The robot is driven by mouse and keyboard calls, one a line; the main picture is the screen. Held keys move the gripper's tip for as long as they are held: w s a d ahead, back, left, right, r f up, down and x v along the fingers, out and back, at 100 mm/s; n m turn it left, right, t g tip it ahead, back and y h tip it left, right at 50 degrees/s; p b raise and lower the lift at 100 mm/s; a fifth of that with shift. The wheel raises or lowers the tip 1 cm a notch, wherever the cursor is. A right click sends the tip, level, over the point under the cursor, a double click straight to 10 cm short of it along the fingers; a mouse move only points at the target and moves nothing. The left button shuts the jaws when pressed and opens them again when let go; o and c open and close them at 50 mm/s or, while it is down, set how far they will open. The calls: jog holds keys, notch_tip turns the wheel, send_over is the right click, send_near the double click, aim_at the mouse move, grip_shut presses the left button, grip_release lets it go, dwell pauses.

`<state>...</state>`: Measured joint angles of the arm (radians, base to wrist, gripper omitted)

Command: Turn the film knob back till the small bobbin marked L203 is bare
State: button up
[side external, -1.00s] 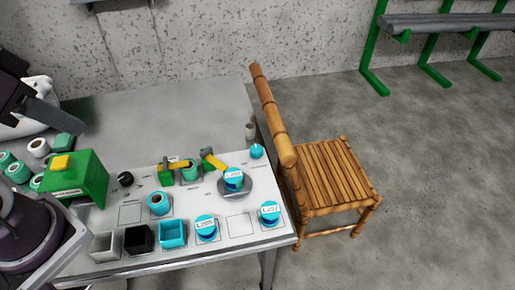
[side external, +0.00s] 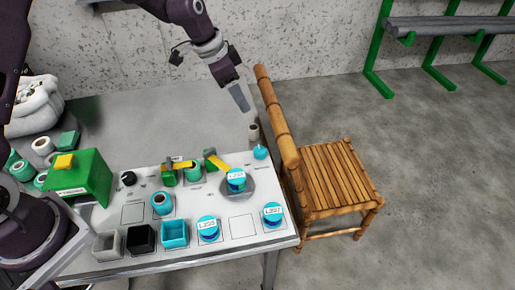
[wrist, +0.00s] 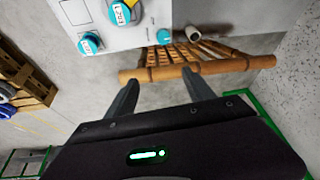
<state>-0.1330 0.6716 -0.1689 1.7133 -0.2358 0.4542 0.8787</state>
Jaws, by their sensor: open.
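The panel (side external: 120,240) carries several teal bobbins. A labelled bobbin (side external: 237,180) sits on a round grey disc (side external: 262,190); it also shows in the wrist view (wrist: 122,12), its label too small to read surely. Two other labelled bobbins stand at the front, one left (side external: 208,228) and one right (side external: 272,214). A small teal knob (side external: 260,152) is at the far right corner, and a black knob (side external: 128,179) is at the left; I cannot tell which is the film knob. My gripper (side external: 241,98) is open and empty, raised beyond the panel's back right.
A bamboo chair (side external: 325,175) stands against the table's right side, its tall back near my gripper. A small beige cylinder (side external: 253,131) stands by the teal knob. A green box (side external: 80,180) and open bins (side external: 140,239) are at left.

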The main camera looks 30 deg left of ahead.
jog(key=m, duration=0.1)
send_near(259, 150)
jog(key=w+f, duration=0.1)
jog(key=shift+h, duration=0.4)
jog(key=x, duration=0.7)
jog(key=shift+s+a+f, duration=0.1)
jog(key=shift+f, duration=0.3)
grip_shut()
jog(key=n, duration=0.2)
jog(key=n+y, duration=0.1)
jog(key=n, duration=0.1)
jog(key=shift+s+t+y, duration=0.1)
jog(key=shift+t+y, duration=0.2)
jog(key=n, duration=0.1)
jog(key=n+y, duration=0.1)
jog(key=n, duration=0.2)
jog(key=shift+d+n+y, duration=0.25)
jog(key=shift+n+y, duration=0.05)
jog(key=shift+n, duration=0.3)
